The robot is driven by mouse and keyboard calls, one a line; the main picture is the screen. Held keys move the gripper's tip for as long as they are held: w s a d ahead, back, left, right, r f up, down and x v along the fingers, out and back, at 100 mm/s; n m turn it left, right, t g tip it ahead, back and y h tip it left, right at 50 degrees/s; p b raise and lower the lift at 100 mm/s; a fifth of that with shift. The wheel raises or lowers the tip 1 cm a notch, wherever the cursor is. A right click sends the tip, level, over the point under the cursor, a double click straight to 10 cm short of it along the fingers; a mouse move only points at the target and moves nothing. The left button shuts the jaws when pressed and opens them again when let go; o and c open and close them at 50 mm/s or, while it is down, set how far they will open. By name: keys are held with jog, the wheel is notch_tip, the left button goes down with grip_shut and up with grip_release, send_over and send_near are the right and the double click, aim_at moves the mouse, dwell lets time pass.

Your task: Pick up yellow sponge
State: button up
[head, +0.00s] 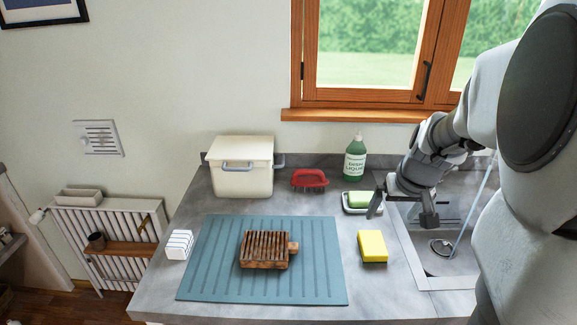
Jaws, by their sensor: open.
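The yellow sponge (373,246) stands on the grey counter (376,294), to the right of the blue-green ribbed mat and left of the sink. My gripper (402,215) is above and to the right of the sponge, near the sink's left rim. Its two fingers are spread apart with nothing seen between them. It is apart from the sponge, which is in full view.
A wooden rack (264,250) lies on the mat (325,275). The sink (450,265) is at right.

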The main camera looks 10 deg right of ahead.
send_over(374, 245)
jog(key=s, duration=0.2)
jog(key=f, duration=1.1)
jog(key=shift+w+a+f+b, duration=0.1)
jog(key=shift+a+f+b, duration=0.25)
jog(key=shift+a+b, duration=0.05)
jog(key=shift+x, duration=2.6)
jog(key=shift+d, duration=0.1)
jog(key=c, duration=1.1)
jog(key=shift+c, duration=0.3)
